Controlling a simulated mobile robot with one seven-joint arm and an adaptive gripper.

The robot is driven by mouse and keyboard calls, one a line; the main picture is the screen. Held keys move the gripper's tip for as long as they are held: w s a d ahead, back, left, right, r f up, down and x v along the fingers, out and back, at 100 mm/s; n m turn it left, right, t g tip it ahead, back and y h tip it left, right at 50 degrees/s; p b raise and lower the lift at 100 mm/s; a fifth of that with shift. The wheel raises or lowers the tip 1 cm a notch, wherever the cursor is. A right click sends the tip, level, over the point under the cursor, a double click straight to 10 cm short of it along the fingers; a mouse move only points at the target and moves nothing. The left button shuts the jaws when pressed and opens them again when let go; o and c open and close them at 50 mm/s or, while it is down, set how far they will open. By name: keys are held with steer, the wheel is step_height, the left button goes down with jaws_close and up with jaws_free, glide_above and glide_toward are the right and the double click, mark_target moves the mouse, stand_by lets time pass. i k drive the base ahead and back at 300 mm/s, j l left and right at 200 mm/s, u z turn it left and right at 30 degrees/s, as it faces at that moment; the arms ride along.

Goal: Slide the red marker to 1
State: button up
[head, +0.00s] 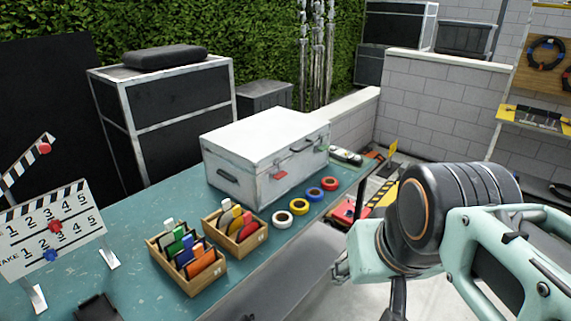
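A white clapperboard (30,262) stands on two feet at the left of the teal table, with two rows of numbers 1 to 5. The red marker (55,226) sits on the upper row's track, just below the 3. My arm fills the lower right, well away from the clapperboard. My gripper (368,285) is at the arm's lower left end, partly cut off by the bottom edge. Its finger opening cannot be made out.
Two wooden boxes (190,292) of coloured cards stand right of the clapperboard. Several tape rolls (283,218) lie beside a white case (262,200) farther back. A dark object (97,307) lies near the front. Bare teal tabletop (135,290) lies between the clapperboard and boxes.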

mark_target(55, 226)
steer(key=u, duration=1.8)
steer(key=i+l+u, duration=0.15)
steer(key=u, duration=0.25)
steer(key=i+l+u, duration=0.1)
steer(key=l+u, duration=0.65)
steer(key=i+l+u, duration=0.1)
steer(key=l+u, duration=0.3)
steer(key=j, duration=0.1)
